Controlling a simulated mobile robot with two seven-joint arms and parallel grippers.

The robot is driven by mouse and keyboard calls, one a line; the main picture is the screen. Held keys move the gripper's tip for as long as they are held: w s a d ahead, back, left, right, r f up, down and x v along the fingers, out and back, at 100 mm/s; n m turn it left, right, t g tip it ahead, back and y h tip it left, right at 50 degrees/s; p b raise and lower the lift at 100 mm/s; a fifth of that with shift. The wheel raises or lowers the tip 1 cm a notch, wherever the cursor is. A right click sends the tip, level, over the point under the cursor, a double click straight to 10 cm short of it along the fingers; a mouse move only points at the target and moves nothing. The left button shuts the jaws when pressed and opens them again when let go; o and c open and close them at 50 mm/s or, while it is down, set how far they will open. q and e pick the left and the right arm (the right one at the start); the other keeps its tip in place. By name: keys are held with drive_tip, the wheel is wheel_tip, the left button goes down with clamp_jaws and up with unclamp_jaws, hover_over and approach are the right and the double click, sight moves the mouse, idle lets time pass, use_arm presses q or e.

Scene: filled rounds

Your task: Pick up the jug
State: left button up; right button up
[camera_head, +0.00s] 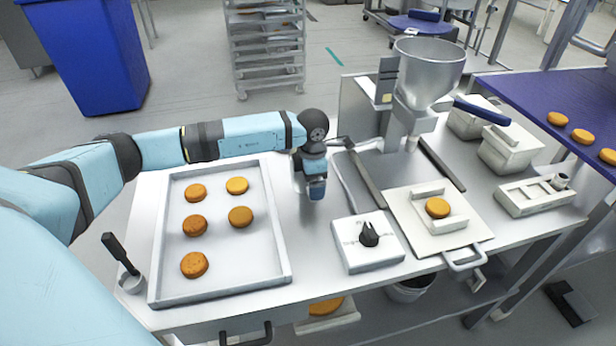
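I cannot pick out a jug with certainty. A small metal cup (131,284) with a long, upright black handle stands at the table's left front corner, left of the baking tray, and may be it. My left gripper (316,190) points down over the middle of the table, to the right of the tray and well away from that cup. Its fingers are small and partly hidden by the wrist, so I cannot tell whether they are open or shut. My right gripper is not in view.
A baking tray (286,262) holds several orange-brown rounds. A white box with a black knob (361,262), a steel hopper machine (428,75) and a white plate bearing one round (473,229) stand to the right. White containers (512,150) are farther right. A blue surface (540,95) is at the right edge.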

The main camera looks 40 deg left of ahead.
use_arm(q)
drive_tip(key=c, duration=1.3)
drive_tip(key=shift+r, duration=0.1)
drive_tip(key=shift+c, duration=0.5)
drive_tip(key=shift+r, duration=0.1)
